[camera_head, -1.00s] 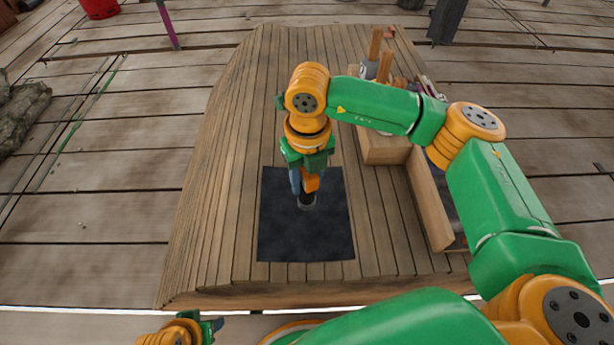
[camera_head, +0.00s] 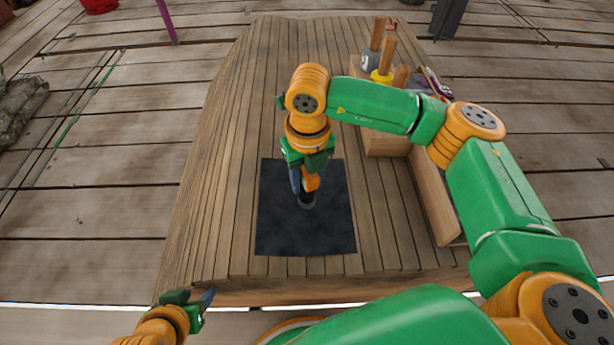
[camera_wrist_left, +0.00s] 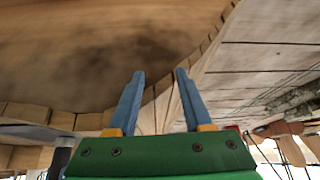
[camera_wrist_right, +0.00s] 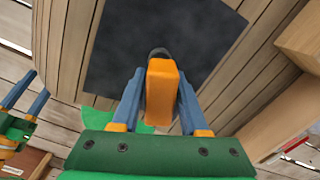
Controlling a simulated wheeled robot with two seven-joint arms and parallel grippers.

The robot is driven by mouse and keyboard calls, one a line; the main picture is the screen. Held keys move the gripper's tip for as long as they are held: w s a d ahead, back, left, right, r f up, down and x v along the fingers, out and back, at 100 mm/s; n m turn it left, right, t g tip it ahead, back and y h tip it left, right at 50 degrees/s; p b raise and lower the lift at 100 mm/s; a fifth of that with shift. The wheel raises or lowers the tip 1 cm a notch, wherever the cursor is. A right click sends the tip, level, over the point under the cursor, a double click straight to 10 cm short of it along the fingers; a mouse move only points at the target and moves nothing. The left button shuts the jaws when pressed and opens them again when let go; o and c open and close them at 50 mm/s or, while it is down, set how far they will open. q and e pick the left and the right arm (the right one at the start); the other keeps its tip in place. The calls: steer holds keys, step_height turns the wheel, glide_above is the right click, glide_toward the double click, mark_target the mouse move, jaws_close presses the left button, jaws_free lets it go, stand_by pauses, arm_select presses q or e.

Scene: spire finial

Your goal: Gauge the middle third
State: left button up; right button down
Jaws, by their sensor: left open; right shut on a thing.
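My right gripper (camera_head: 304,184) is over the dark square mat (camera_head: 280,235) on the wooden table. It is shut on an orange handle, which shows between its fingers in the right wrist view (camera_wrist_right: 161,92). A dark round end (camera_head: 307,201) below the handle is over or on the mat; I cannot tell whether it touches. My left gripper (camera_head: 206,300) is open and empty by the table's front left corner. In the left wrist view its two blue fingers (camera_wrist_left: 155,85) stand apart with nothing between them.
Several wooden-handled tools (camera_head: 378,50) stand in a wooden block (camera_head: 385,143) at the back right. A wooden tray wall (camera_head: 433,200) lies right of the mat, partly behind my right arm. The table's left side (camera_head: 230,130) is clear.

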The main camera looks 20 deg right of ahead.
steer(key=shift+c, duration=1.7)
jaws_free()
